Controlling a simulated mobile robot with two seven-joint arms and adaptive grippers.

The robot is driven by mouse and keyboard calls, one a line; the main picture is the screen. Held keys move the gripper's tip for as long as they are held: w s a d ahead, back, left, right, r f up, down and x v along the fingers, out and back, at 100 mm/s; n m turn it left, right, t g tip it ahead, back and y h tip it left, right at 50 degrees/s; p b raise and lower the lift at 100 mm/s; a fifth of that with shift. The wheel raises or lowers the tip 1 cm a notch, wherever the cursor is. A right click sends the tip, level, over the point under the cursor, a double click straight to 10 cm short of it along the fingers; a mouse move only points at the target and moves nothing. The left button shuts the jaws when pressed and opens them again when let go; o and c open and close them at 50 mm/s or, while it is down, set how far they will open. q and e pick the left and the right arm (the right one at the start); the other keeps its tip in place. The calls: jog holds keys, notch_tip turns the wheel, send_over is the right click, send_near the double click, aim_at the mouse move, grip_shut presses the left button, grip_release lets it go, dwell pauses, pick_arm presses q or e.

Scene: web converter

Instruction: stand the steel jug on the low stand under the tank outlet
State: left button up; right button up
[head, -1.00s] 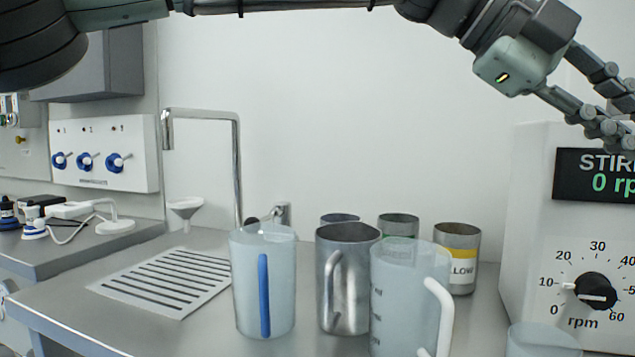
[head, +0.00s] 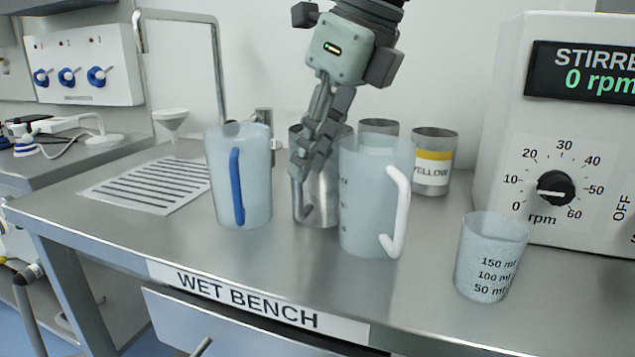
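The steel jug (head: 323,198) stands upright on the wet bench between a plastic jug with a blue handle (head: 252,180) and a plastic jug with a white handle (head: 368,205). My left gripper (head: 302,172) points down from above, with its fingers in front of the steel jug's upper part, near its handle. The fingers hide much of the rim and handle, and I cannot tell whether they touch or grip it. The low stand, the tank outlet and my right gripper are not in view.
Cans, one with a yellow label (head: 433,165), stand behind the jugs. A small beaker (head: 490,258) and the stirrer unit (head: 560,150) are to the right. A slotted drain plate (head: 150,186) and tap (head: 222,75) lie left.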

aim_at(298, 216)
pick_arm(q)
jog(key=x, duration=0.6)
grip_shut()
